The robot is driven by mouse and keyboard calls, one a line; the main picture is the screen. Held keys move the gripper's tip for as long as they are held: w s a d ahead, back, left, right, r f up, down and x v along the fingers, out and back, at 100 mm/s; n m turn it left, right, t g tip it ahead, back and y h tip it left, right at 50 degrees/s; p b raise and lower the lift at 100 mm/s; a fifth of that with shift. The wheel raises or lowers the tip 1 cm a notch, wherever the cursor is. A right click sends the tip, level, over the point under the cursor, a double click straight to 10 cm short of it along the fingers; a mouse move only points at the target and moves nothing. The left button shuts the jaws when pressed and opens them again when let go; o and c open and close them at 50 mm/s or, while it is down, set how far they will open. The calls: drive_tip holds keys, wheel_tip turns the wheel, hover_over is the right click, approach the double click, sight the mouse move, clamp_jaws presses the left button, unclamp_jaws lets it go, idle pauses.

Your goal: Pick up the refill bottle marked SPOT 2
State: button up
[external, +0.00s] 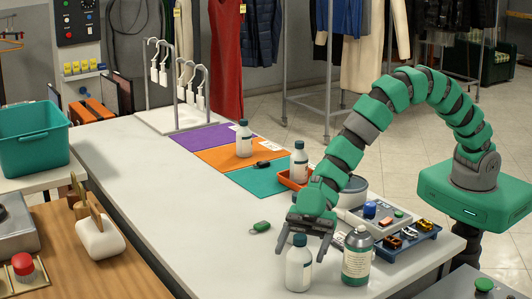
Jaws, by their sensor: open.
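My gripper (301,252) is open and points down at the front of the long white counter. Its fingers show on either side of the top of a white bottle (298,272), which stands upright; I cannot tell whether they touch it. A larger bottle (357,262) with a dark green and pale label stands just right of it. Another white bottle (244,142) with a dark cap stands on the orange mat. One more white bottle (299,166) stands at the orange tray. No SPOT 2 marking is readable on any bottle.
A blue tray (408,246) with small coloured items lies to the right of the larger bottle. A small green object (261,226) lies left of my gripper. Purple, orange and teal mats lie farther back. The counter's left and middle (180,200) are clear.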

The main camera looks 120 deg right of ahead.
sight(295, 269)
drive_tip(key=x, duration=0.4)
drive_tip(key=shift+w+a+f+b, duration=0.1)
drive_tip(key=shift+w+a+b, duration=0.1)
drive_tip(key=shift+a+b, duration=0.2)
drive_tip(key=shift+f, duration=0.1)
drive_tip(key=c, duration=1.3)
drive_tip(key=shift+o, duration=0.2)
